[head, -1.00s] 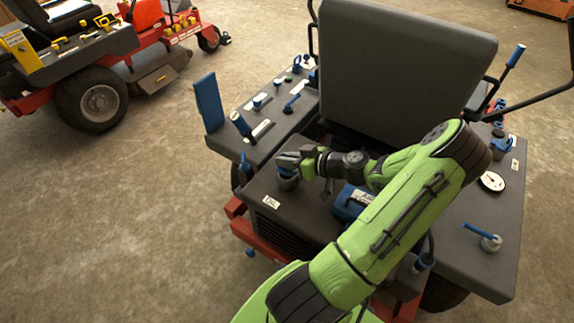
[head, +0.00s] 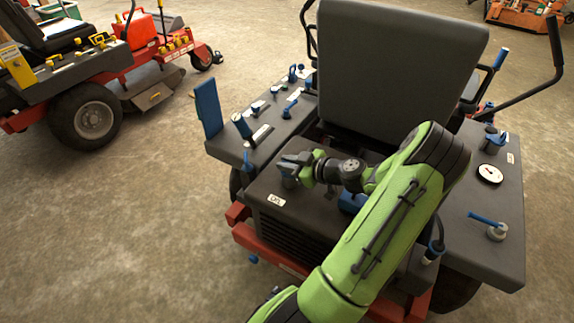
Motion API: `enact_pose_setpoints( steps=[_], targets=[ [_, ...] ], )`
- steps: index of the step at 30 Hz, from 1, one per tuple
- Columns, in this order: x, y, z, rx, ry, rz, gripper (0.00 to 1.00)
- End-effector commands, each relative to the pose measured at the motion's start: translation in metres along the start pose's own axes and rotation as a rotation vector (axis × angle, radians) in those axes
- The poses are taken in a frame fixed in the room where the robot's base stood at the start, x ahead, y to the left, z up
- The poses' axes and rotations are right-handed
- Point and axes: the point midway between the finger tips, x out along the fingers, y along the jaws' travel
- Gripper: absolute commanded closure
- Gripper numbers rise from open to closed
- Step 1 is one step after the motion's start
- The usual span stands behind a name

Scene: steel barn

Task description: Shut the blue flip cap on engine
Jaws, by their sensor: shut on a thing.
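The dark engine cover (head: 300,221) of the near mower fills the middle of the head view, with a small "OIL" label on its front left. A short grey filler neck (head: 289,182) stands upright just behind that label. My gripper (head: 291,164) is right over this neck, its fingers pointing left. It is shut on the blue flip cap, which the fingers almost wholly hide. How far the cap is tilted cannot be told.
A dark seat back (head: 400,70) rises behind my gripper. A blue upright plate (head: 208,107) and blue levers stand on the left panel. A gauge (head: 490,174) and a blue-handled valve (head: 494,230) are on the right. Another red mower (head: 93,119) stands far left.

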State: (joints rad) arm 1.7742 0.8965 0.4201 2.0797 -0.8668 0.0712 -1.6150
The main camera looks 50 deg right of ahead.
Motion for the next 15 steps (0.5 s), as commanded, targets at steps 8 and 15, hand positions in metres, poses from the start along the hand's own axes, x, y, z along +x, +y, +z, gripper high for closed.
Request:
enact_pose_setpoints(
  steps=[8, 15],
  targets=[
    [-0.0005, 0.0028, 0.0004, -0.002, -0.001, 0.01, 0.73],
    [-0.0001, 0.001, 0.0007, 0.001, -0.002, 0.005, 0.64]
  ],
)
